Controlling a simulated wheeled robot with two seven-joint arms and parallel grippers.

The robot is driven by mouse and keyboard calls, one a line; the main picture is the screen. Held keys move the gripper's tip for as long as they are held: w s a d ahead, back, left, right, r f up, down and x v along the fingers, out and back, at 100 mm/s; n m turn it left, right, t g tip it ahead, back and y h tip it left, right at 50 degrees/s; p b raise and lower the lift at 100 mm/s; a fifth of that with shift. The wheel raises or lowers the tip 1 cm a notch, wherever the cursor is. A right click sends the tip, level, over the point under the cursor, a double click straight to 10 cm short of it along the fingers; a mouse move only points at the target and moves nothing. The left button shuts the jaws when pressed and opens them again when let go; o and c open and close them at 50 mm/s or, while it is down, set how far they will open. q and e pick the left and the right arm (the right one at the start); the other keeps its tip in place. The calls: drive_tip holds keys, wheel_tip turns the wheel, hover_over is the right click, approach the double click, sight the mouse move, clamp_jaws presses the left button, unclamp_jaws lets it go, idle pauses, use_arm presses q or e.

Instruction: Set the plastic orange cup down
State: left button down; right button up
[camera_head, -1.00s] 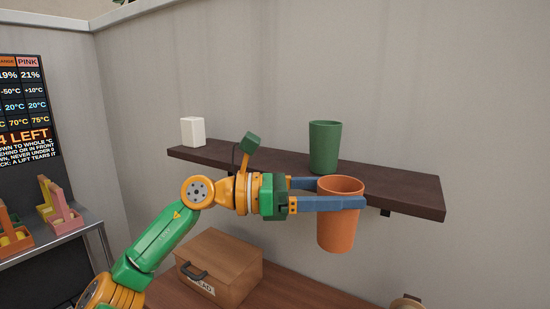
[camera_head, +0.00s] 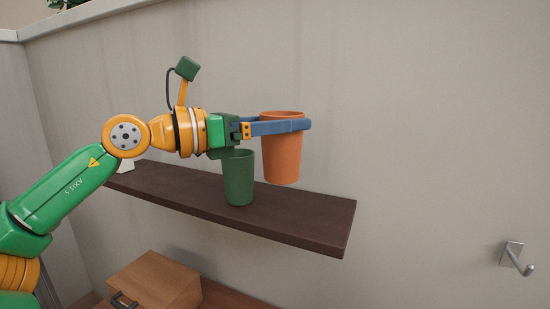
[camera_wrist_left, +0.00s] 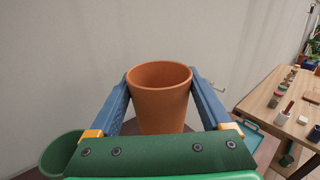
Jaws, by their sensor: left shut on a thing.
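The plastic orange cup (camera_head: 282,158) is upright in my left gripper (camera_head: 300,124), which is shut around it near the rim. In the head view the cup appears above the dark shelf (camera_head: 310,222), to the right of a green cup (camera_head: 238,180) that stands on the shelf. A gap between the cup's bottom and the shelf is hard to judge. In the left wrist view the orange cup (camera_wrist_left: 160,98) sits between the two blue fingers (camera_wrist_left: 160,92), and its inside looks empty. The green cup (camera_wrist_left: 62,155) shows at the lower left there. My right gripper is not in view.
The shelf is bare to the right of the green cup. A white object (camera_head: 126,167) is partly hidden behind my arm at the shelf's left end. A wooden box (camera_head: 155,280) stands below. A metal hook (camera_head: 517,258) is on the wall at right.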

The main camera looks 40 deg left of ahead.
use_arm(q)
drive_tip(key=shift+w+a+f, duration=0.25)
drive_tip(key=shift+w+f, duration=0.85)
drive_tip(key=shift+w, duration=0.1)
drive_tip(key=w+f, duration=0.1)
drive_tip(key=f, duration=0.1)
drive_tip(key=w+f, duration=0.1)
drive_tip(key=f, duration=0.1)
drive_tip(key=w+f, duration=0.1)
drive_tip(key=f, duration=0.2)
drive_tip(key=shift+d, duration=0.1)
drive_tip(key=shift+p, duration=0.35)
drive_tip(key=shift+f, duration=0.2)
drive_tip(key=shift+c, duration=0.2)
unclamp_jaws()
drive_tip(key=shift+r, duration=0.1)
drive_tip(key=shift+o, duration=0.2)
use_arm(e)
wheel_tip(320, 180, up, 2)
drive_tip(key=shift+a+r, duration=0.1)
use_arm(q)
drive_tip(key=shift+r, duration=0.1)
